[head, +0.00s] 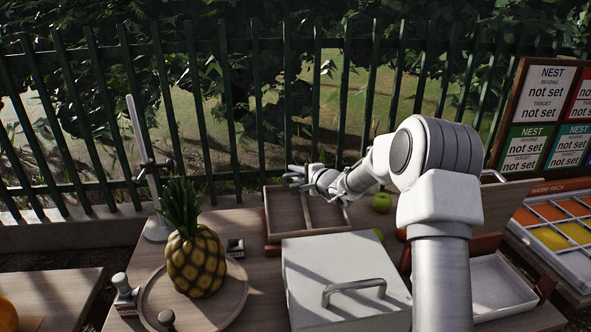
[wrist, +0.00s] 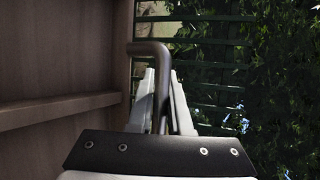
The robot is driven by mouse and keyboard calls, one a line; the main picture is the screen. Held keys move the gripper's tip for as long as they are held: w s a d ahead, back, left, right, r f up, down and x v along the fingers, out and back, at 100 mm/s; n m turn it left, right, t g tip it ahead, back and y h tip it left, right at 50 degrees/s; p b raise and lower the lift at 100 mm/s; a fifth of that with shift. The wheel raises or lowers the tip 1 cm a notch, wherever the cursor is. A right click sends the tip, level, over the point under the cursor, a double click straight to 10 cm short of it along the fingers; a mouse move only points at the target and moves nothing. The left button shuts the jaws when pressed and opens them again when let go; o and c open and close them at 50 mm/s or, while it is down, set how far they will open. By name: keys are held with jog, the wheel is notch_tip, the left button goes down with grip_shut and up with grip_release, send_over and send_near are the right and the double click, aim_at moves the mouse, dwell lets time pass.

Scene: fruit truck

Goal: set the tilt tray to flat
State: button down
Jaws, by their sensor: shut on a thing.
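The tilt tray (head: 271,236) is a shallow wooden tray with dividers, behind the white box in the head view. Whether it lies flat or tilts is hard to tell, as my arm covers its right part. In the wrist view its wooden wall and ledge (wrist: 60,110) fill the left side. A dark bent rod handle (wrist: 150,48) sticks out from the wood there. My gripper (head: 292,177) is at the tray's far side in the head view. In the wrist view my gripper (wrist: 163,78) has its fingers on both sides of the rod, shut on it.
A white lidded box (head: 310,262) with a handle stands in front of the tray. A pineapple (head: 196,262) sits on a round board (head: 160,292) at left. A green apple (head: 382,203) is near my arm. A green fence (head: 260,110) runs behind; signs (head: 540,95) stand right.

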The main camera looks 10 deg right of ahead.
jog(key=shift+m+g+h, duration=0.3)
jog(key=shift+g, duration=0.6)
jog(key=f, duration=0.1)
jog(key=w+f, duration=0.1)
jog(key=f, duration=0.1)
jog(key=w+f, duration=0.1)
jog(key=f, duration=0.1)
jog(key=shift+w+f, duration=0.1)
jog(key=shift+w+f+b, duration=0.15)
jog(key=shift+f+b, duration=0.25)
jog(key=shift+b, duration=0.05)
jog(key=shift+f, duration=0.15)
jog(key=c, duration=1.1)
grip_release()
jog(key=v, duration=1.7)
jog(key=shift+w+d, duration=0.15)
jog(key=shift+d, duration=0.05)
jog(key=shift+s+r, duration=0.3)
jog(key=shift+r, duration=0.15)
